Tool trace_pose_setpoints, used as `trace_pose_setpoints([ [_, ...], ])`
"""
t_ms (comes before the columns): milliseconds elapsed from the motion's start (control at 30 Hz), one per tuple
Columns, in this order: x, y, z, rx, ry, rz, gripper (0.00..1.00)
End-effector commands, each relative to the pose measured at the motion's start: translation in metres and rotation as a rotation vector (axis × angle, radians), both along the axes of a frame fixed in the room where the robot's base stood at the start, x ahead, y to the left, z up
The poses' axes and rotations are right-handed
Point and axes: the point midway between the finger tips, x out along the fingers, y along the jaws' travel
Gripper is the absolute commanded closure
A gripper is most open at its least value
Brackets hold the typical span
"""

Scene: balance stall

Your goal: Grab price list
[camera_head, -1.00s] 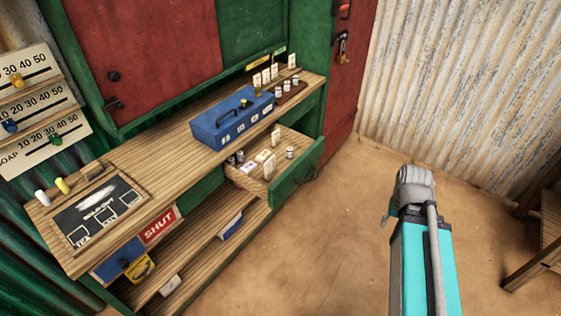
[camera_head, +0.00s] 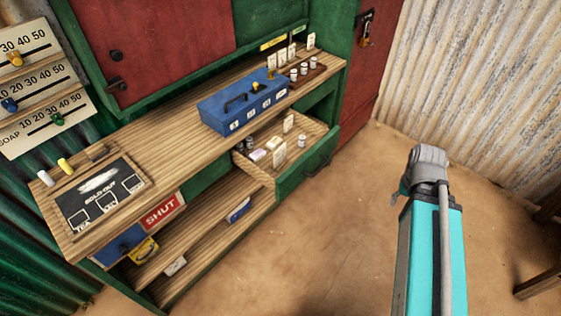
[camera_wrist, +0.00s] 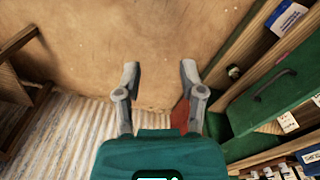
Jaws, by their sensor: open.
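No thing in view is plainly marked as a price list. A blue and white printed card (camera_head: 239,210) lies on the shelf under the counter in the head view; it also shows at the upper right of the wrist view (camera_wrist: 287,18), its print too small to read. My gripper (camera_wrist: 160,75) is open and empty in the wrist view, its fingers apart over bare floor, left of the open drawer and the card. In the head view my arm stands at the right, apart from the counter; the gripper itself is not clearly seen there.
A green-fronted drawer (camera_head: 308,172) stands open with small weights and cards inside. On the counter (camera_head: 165,150) are a blue box (camera_head: 243,104), a sold-out board (camera_head: 99,195) and a weight rack (camera_head: 306,73). Slider boards (camera_head: 42,98) hang left. The floor (camera_head: 330,240) before the counter is clear.

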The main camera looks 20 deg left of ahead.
Motion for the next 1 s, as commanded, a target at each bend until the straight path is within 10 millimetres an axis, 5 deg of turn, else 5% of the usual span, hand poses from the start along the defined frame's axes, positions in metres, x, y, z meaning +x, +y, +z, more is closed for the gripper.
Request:
trace_pose_setpoints([
  [367,0.007,0.008,-0.007,-0.033,-0.009,0.076,0.49],
  [667,0.035,0.048,-0.029,-0.179,-0.036,0.401,0.49],
  [1000,0.072,0.118,-0.050,-0.426,-0.051,0.920,0.49],
])
